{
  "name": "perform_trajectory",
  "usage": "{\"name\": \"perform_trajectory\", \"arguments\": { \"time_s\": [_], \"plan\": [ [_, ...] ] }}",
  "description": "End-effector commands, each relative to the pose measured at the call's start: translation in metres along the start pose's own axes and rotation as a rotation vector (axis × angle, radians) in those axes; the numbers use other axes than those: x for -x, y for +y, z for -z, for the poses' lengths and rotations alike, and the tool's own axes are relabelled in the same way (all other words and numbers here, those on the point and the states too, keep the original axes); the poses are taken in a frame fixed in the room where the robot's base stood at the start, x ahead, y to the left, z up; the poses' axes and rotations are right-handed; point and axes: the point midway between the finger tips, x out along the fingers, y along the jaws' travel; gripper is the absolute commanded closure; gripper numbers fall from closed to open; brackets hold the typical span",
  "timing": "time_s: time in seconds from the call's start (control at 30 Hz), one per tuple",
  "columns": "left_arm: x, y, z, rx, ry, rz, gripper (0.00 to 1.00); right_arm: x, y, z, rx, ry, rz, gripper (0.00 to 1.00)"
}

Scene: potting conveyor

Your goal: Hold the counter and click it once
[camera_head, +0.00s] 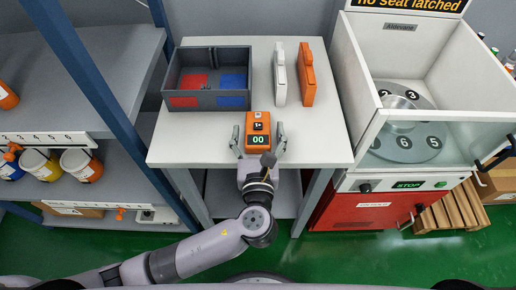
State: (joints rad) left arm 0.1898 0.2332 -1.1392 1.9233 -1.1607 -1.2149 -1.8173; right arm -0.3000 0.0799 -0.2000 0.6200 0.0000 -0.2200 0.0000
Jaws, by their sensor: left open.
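The orange counter (259,124) lies on the white table near its front edge. Its small dark display reads "00" in green, with darker markings above it. My left gripper (259,139) comes in from the front of the table and is open. One finger is on each side of the counter's lower part, with a small gap visible at each side. The gripper's own body covers the area just in front of the counter. My right gripper is not in view.
A dark grey bin (207,100) with red and blue compartments stands behind and left of the counter. A white case (279,75) and an orange case (306,75) stand at the back right. A white cabinet (350,110) with a numbered disc is right; shelving (90,55) is left.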

Motion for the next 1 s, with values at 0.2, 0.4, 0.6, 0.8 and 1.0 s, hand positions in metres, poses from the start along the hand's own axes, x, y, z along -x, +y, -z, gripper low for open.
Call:
{"name": "perform_trajectory", "arguments": {
  "time_s": [0.2, 0.4, 0.6, 0.8, 1.0],
  "plan": [
    [-0.019, 0.0, 0.0, 0.0, 0.0, -0.001, 0.25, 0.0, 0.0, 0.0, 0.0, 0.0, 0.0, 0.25],
    [-0.021, 0.0, 0.0, 0.001, 0.001, 0.0, 0.25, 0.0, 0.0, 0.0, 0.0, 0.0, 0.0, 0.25],
    [-0.021, 0.0, 0.0, 0.001, 0.001, 0.0, 0.3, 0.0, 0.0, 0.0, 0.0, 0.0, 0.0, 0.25],
    [-0.021, 0.0, 0.0, 0.001, 0.001, 0.0, 0.44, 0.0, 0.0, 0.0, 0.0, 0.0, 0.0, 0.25],
    [-0.021, 0.0, 0.0, 0.001, 0.001, 0.0, 0.57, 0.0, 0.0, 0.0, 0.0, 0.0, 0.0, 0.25]
  ]
}}
